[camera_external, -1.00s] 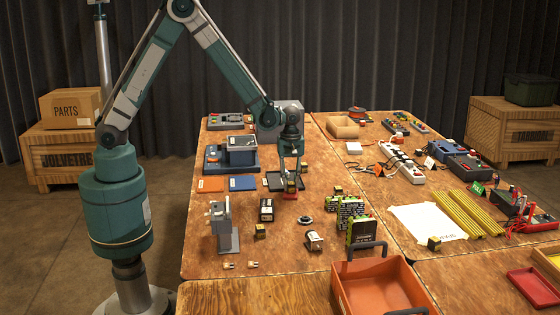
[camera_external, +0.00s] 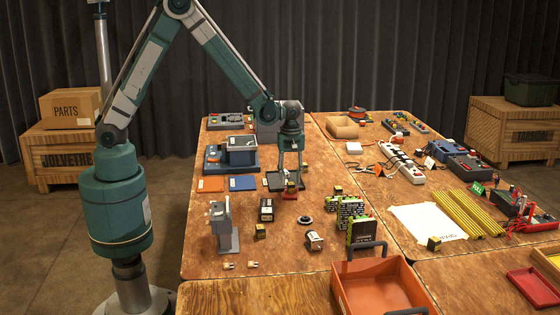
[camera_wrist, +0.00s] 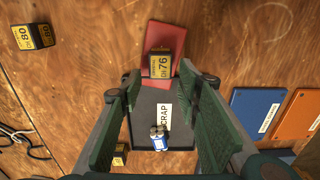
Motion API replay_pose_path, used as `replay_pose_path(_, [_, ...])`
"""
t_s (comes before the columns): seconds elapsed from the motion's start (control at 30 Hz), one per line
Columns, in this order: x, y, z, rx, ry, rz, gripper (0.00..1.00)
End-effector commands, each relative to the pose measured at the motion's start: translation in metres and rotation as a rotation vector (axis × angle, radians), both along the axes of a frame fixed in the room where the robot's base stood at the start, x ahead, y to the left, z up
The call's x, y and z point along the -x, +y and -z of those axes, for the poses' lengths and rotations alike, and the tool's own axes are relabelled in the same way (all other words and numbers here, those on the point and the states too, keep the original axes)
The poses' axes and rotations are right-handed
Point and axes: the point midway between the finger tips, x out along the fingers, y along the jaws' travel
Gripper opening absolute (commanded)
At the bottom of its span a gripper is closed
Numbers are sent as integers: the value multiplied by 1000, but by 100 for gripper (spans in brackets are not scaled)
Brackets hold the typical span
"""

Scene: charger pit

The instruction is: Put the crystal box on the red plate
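The red plate (camera_external: 290,195) lies on the table at the front edge of the black scrap tray. It shows at the top of the wrist view (camera_wrist: 167,38). The crystal box (camera_wrist: 160,63), dark with a yellow label reading 76, sits on the plate's edge nearest the tray in the wrist view. In the external view the box (camera_external: 291,184) is small and partly hidden. My gripper (camera_wrist: 160,80) is open, its two green fingers apart on either side of the tray, with the box just beyond the fingertips. Nothing shows held between the fingers.
The black scrap tray (camera_wrist: 145,132) holds a small blue and white part. A blue plate (camera_wrist: 261,112) and an orange plate (camera_wrist: 300,115) lie to its right in the wrist view. Another box, labelled 80 (camera_wrist: 34,37), stands apart. An orange bin (camera_external: 380,285) stands at the front.

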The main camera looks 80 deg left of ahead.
Motion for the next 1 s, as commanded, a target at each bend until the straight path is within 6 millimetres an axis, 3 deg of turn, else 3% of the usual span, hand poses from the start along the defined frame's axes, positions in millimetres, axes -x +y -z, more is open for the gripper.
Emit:
replay_pose_path(0.53, [0,0,-81,0,0,0,34])
replay_pose_path(0.73, [1,0,-95,0,0,0,34])
replay_pose_path(1.0, [0,0,-98,0,0,0,34])
